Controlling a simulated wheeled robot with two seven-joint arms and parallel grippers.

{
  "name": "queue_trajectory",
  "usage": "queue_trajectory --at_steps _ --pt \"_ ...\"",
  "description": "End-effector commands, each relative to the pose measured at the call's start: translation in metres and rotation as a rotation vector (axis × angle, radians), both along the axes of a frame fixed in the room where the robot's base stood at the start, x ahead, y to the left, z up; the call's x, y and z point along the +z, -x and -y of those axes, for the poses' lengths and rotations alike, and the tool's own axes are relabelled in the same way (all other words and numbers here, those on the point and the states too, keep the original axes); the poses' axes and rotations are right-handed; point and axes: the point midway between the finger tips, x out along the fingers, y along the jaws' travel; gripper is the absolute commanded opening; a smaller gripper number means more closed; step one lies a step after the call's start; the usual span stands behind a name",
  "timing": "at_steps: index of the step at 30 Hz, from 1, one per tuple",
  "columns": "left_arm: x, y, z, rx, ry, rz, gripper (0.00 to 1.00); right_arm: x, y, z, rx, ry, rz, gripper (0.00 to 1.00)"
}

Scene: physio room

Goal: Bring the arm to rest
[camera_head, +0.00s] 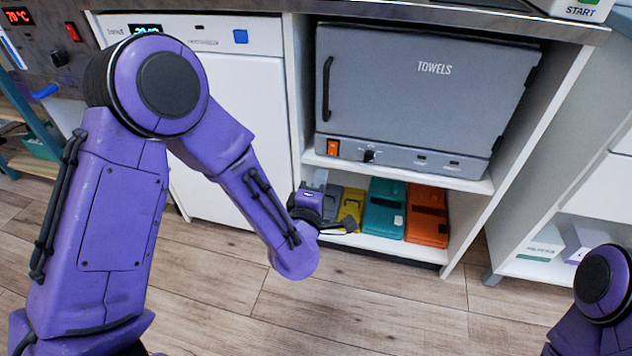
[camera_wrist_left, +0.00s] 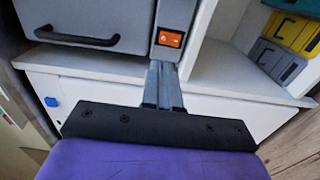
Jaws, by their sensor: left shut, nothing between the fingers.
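My left arm reaches in from the left in the head view, its purple links bent down toward the open shelf. My left gripper (camera_head: 320,178) is at the left front of the shelf, below the grey towel cabinet's orange switch (camera_head: 333,147). In the left wrist view its grey fingers (camera_wrist_left: 163,72) are together, with nothing between them, just below the same switch (camera_wrist_left: 170,39). I cannot tell whether the fingers touch the shelf edge. Part of my right arm shows at the lower right of the head view; its gripper is out of view.
The grey towel cabinet (camera_head: 425,90) stands on the upper shelf (camera_head: 400,175). Below are yellow (camera_head: 351,207), teal (camera_head: 384,208) and orange (camera_head: 427,215) cases, with a grey one partly hidden by my wrist. A white appliance (camera_head: 225,130) stands left. Floor in front is clear.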

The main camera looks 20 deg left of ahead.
Motion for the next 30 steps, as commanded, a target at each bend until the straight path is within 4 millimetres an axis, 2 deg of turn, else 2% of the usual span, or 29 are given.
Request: queue_trajectory --at_steps 3,6,20,23,25,26,27,29,30 --pt "0.002 0.015 0.003 -0.002 -0.002 -0.001 0.0 0.004 0.0 0.0 0.001 0.0 0.0 0.56" --pt "0.001 0.021 0.003 0.0 -0.001 -0.001 0.0 0.004 0.0 0.0 0.001 0.0 0.0 0.56" --pt "0.001 0.023 0.002 0.002 -0.001 -0.001 0.0 0.004 0.0 0.0 0.001 0.0 0.0 0.56" --pt "-0.001 0.022 0.004 -0.011 -0.053 -0.019 0.0 0.004 0.0 0.0 0.001 0.0 0.0 0.56" --pt "-0.018 0.025 0.009 -0.061 -0.228 -0.118 0.0 0.004 0.0 0.0 0.001 0.0 0.0 0.56" --pt "-0.034 0.03 0.004 -0.086 -0.341 -0.195 0.0 0.004 0.0 0.0 0.001 0.0 0.0 0.56" --pt "-0.065 0.042 -0.004 -0.124 -0.471 -0.313 0.0 0.004 0.0 0.0 0.001 0.0 0.0 0.56" --pt "-0.112 0.067 -0.019 -0.185 -0.622 -0.488 0.0 0.004 0.0 0.0 0.001 0.0 0.0 0.56" --pt "-0.141 0.087 -0.029 -0.231 -0.703 -0.597 0.0 0.004 0.0 0.0 0.001 0.0 0.0 0.56"
